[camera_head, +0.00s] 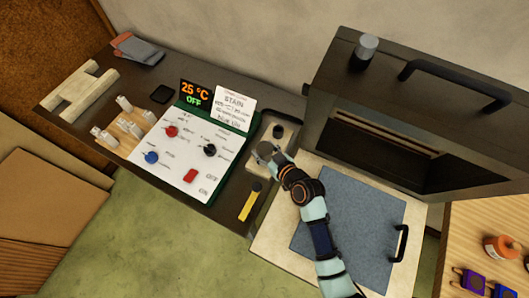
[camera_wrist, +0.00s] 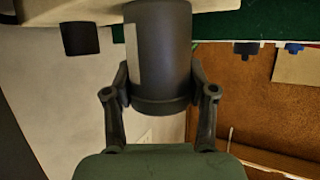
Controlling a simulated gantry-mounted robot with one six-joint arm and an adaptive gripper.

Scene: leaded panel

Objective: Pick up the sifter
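A dark grey cylinder, which I take to be the sifter, stands at the light tray beside the control panel in the head view (camera_head: 264,149). In the wrist view the sifter (camera_wrist: 165,50) fills the middle, with a pale strip down one side and a wider band at one end. My gripper (camera_head: 272,155) is at the sifter. In the wrist view the fingers of my gripper (camera_wrist: 160,88) sit on both sides of it and appear to touch it. Whether it is lifted off the tray cannot be told.
A small black-topped piece (camera_head: 279,131) stands close behind the sifter on the tray (camera_head: 258,184). A yellow-handled tool (camera_head: 250,202) lies in front. The control panel (camera_head: 181,152) is to the left. A large dark kiln (camera_head: 420,110) with its door open stands to the right.

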